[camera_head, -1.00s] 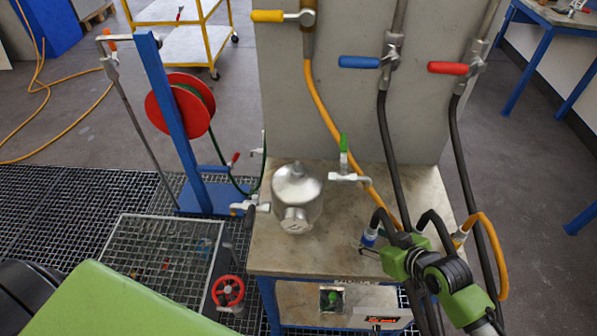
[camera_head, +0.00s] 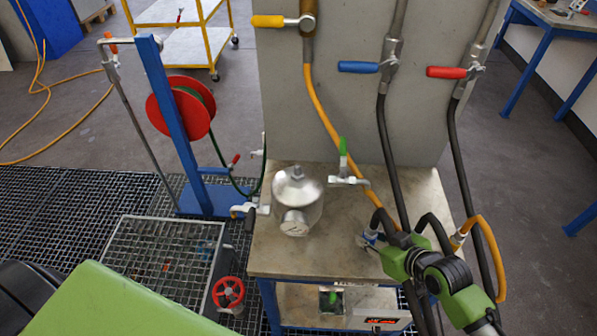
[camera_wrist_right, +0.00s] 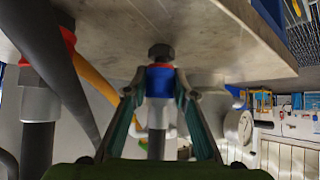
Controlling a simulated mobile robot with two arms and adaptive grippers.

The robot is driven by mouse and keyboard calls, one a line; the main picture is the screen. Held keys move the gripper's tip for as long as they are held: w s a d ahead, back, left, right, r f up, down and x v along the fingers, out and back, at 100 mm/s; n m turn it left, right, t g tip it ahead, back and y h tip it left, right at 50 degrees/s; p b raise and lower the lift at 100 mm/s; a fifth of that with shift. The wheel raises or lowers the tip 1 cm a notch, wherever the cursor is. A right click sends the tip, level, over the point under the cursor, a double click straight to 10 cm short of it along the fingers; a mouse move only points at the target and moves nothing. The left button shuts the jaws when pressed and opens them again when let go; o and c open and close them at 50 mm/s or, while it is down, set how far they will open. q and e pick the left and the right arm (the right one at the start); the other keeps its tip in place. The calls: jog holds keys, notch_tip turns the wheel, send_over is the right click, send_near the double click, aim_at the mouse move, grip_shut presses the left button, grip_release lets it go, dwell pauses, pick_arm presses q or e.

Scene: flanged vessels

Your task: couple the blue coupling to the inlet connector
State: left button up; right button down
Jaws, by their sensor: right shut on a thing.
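The blue coupling (camera_head: 372,237) is at the right side of the bench top, at the end of a dark hose. My right gripper (camera_head: 368,241) is shut on it. In the right wrist view the blue coupling (camera_wrist_right: 160,80) shows between the two fingertips (camera_wrist_right: 160,88), against a dark hexagonal fitting (camera_wrist_right: 161,52) at the bench surface. A shiny steel vessel (camera_head: 297,187) stands left of the gripper, with a round flanged port (camera_head: 294,222) facing front. I cannot tell which fitting is the inlet connector. My left gripper is out of view.
The bench top (camera_head: 345,258) is bare between vessel and gripper. A green-handled valve (camera_head: 344,165) stands behind. An orange hose (camera_head: 330,120) and dark hoses hang from valves on the grey panel (camera_head: 340,120).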

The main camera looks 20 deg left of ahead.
aim_at(375, 228)
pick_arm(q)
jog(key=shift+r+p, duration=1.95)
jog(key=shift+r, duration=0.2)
pick_arm(e)
jog(key=shift+r, duration=2.2)
